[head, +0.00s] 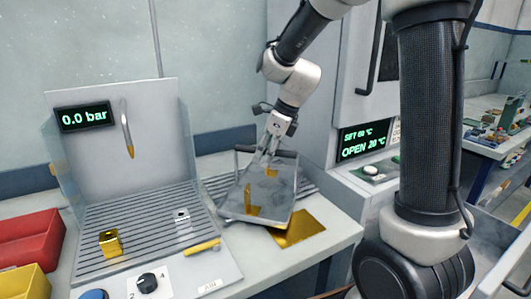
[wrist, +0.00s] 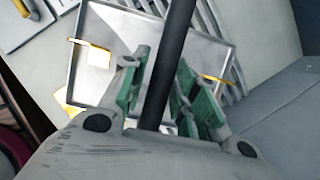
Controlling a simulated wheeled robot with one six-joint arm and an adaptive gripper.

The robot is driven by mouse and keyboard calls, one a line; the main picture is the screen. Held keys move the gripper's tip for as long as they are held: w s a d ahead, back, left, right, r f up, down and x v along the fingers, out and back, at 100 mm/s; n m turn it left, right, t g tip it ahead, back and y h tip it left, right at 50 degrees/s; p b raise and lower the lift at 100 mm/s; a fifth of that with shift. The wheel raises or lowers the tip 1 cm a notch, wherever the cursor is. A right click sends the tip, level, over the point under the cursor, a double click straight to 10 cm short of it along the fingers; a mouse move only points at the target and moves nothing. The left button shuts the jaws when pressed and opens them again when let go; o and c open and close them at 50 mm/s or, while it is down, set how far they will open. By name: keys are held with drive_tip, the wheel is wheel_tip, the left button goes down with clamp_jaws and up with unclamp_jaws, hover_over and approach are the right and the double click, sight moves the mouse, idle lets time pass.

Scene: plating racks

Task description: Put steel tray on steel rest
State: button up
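The steel tray (head: 272,197) is a flat grey tray with a dark bar handle and small gold pieces on it. It is in the middle of the head view, turned at an angle over a slatted steel rest (head: 306,186). In the wrist view the tray (wrist: 205,52) lies below my gripper, askew to the slats (wrist: 236,82). My gripper (head: 267,154) is above the tray. Its green-padded fingers (wrist: 158,92) are on both sides of the dark handle and look closed on it. The tray hides most of the rest; I cannot tell whether they touch.
A gold sheet (head: 303,229) lies on the bench, partly under the tray. Left is a slatted station (head: 130,262) with a gold block (head: 109,242) and a 0.0 bar display (head: 86,117). Red (head: 28,238) and yellow (head: 24,281) bins stand far left. An oven cabinet (head: 345,95) rises on the right.

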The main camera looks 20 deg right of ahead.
drive_tip(key=shift+r, duration=0.1)
drive_tip(key=v, duration=1.2)
drive_tip(key=shift+d, duration=0.1)
drive_tip(key=s+d+f+n+t+h, duration=0.1)
drive_tip(key=s+d+n, duration=0.4)
drive_tip(key=s+n, duration=0.6)
drive_tip(key=s+d+f+n+h, duration=0.2)
drive_tip(key=s+d+n, duration=0.3)
drive_tip(key=s+n, duration=0.7)
drive_tip(key=shift+d+n+t+h, duration=0.2)
drive_tip(key=shift+n+t+h, duration=0.15)
drive_tip(key=shift+n, duration=0.55)
drive_tip(key=shift+s, duration=0.2)
drive_tip(key=shift+c, duration=0.4)
